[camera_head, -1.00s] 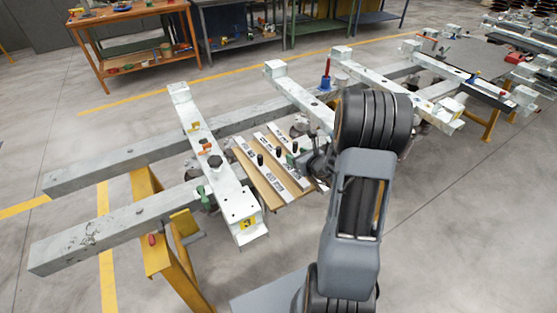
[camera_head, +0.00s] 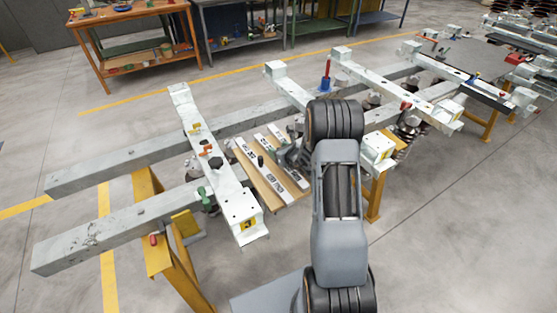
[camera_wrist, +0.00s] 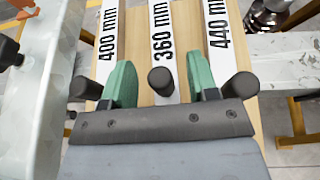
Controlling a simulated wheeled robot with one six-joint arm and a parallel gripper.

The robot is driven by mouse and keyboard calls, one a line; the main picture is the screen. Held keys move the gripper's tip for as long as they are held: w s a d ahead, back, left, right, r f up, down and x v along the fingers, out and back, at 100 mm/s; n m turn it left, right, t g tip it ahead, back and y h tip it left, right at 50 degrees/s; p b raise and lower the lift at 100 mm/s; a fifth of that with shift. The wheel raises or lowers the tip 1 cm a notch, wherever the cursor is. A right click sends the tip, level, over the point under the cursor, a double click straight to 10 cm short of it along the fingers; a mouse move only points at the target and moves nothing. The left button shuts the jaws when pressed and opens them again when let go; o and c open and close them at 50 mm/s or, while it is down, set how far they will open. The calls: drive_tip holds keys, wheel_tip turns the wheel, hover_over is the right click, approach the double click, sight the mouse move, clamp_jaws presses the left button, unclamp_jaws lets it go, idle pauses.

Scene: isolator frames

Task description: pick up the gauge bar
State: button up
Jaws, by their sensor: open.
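Three white gauge bars lie side by side on a wooden board (camera_head: 270,198). In the wrist view they read 400 mm (camera_wrist: 107,35), 360 mm (camera_wrist: 163,35) and 440 mm (camera_wrist: 219,30). Each bar seems to have a black knob; the middle knob (camera_wrist: 161,80) stands on the 360 mm bar. My gripper (camera_wrist: 160,68) has two green fingers, open and apart, one on each side of the middle knob. Whether the fingers touch anything cannot be told. In the head view my arm partly hides the gripper (camera_head: 290,156) and the right side of the board.
The board sits between pale cross beams, the near one (camera_head: 222,180) at its left and another (camera_head: 290,90) behind. Long grey rails (camera_head: 110,225) on yellow trestles (camera_head: 165,250) carry the frame. Green and orange clamps sit on the near beam. Workbenches (camera_head: 135,15) stand at the back.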

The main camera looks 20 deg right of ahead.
drive_tip(key=shift+w, duration=0.15)
drive_tip(key=shift+c, duration=0.5)
clamp_jaws()
